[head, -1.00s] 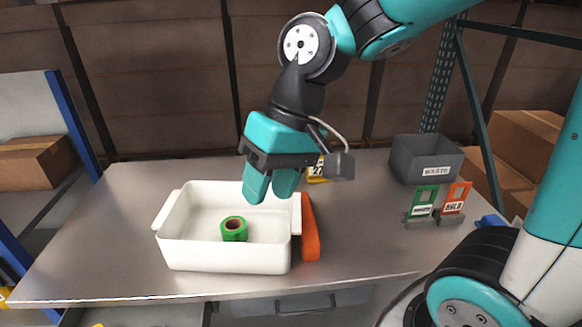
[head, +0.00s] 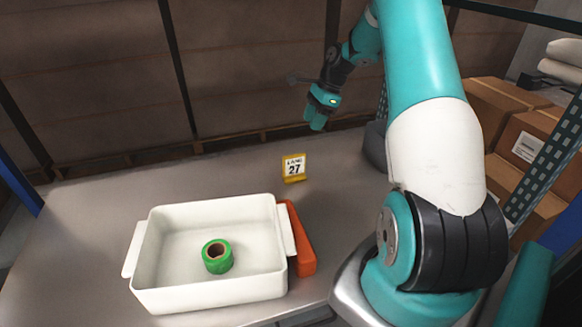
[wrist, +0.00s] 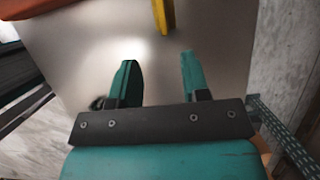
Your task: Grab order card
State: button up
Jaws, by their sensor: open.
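No card in a holder shows in either current view. The green and orange cards, seen earlier at the right of the table, are now hidden behind my arm or out of frame. My gripper (head: 318,118) is over the far side of the table in the head view, pointing down. In the wrist view its two teal fingers (wrist: 160,68) are apart with nothing between them. A yellow "LANE 27" sign (head: 294,168) stands on the table nearer than my gripper. A yellow strip, probably that sign, shows at the top of the wrist view (wrist: 162,15).
A white tray (head: 140,268) holds a green tape roll (head: 217,257). An orange object (head: 304,250) lies against its right side. The grey waste bin (head: 374,148) is mostly hidden behind my arm. Cartons (head: 520,140) are stacked at right. The table's back left is clear.

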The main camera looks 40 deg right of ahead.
aim_at(295, 155)
jog(key=x, duration=0.3)
jog(key=p+x, duration=0.1)
jog(key=x, duration=0.5)
jog(key=shift+w+a+r, duration=0.1)
jog(key=shift+w+a, duration=0.1)
jog(key=shift+a, duration=0.2)
jog(key=shift+d+p+x, duration=0.15)
jog(key=shift+p+x, duration=0.4)
jog(key=shift+x, duration=1)
jog(key=shift+d+p+x, duration=0.15)
jog(key=shift+p+x, duration=0.35)
jog(key=shift+x, duration=1.05)
grip_shut()
